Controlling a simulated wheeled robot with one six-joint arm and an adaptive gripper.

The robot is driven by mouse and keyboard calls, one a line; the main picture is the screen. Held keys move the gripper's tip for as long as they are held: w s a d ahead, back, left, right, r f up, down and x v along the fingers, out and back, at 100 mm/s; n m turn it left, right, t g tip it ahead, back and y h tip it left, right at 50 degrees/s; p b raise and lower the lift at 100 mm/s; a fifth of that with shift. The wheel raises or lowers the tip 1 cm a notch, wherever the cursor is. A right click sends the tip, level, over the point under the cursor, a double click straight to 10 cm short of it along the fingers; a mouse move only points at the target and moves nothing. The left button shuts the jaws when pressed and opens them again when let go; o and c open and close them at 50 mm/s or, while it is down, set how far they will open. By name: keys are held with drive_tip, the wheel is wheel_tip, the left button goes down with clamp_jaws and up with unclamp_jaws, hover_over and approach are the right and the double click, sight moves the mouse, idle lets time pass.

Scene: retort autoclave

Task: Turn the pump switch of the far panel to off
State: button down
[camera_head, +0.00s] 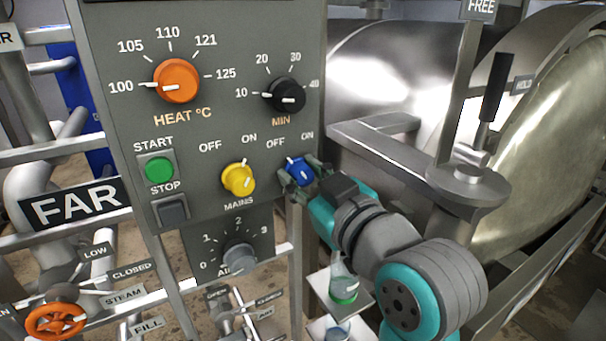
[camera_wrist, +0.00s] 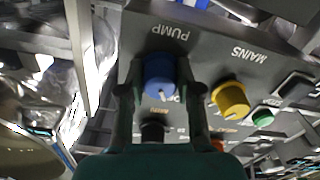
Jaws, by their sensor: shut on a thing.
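The grey far panel (camera_head: 215,125) fills the upper left of the head view, with a black FAR sign (camera_head: 75,202) beside it. The pump switch is a blue knob (camera_head: 298,169) with a white pointer, at the panel's right edge below OFF and ON labels. Its pointer leans up and left, towards OFF. My gripper (camera_head: 303,177) is shut on this knob. In the wrist view, my gripper's fingers (camera_wrist: 161,82) stand on either side of the blue knob (camera_wrist: 158,68), below an upside-down PUMP label. The fingers hide part of the knob and its label in the head view.
The yellow mains knob (camera_head: 238,179) sits just left of the blue one. Orange heat (camera_head: 177,81) and black minute (camera_head: 286,96) dials are above. A green start button (camera_head: 159,168) is further left. A metal vessel (camera_head: 395,80) and a black-handled lever (camera_head: 492,92) stand right.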

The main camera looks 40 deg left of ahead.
drive_tip(key=c, duration=0.8)
unclamp_jaws()
drive_tip(key=v, duration=1.2)
drive_tip(key=shift+f, duration=0.1)
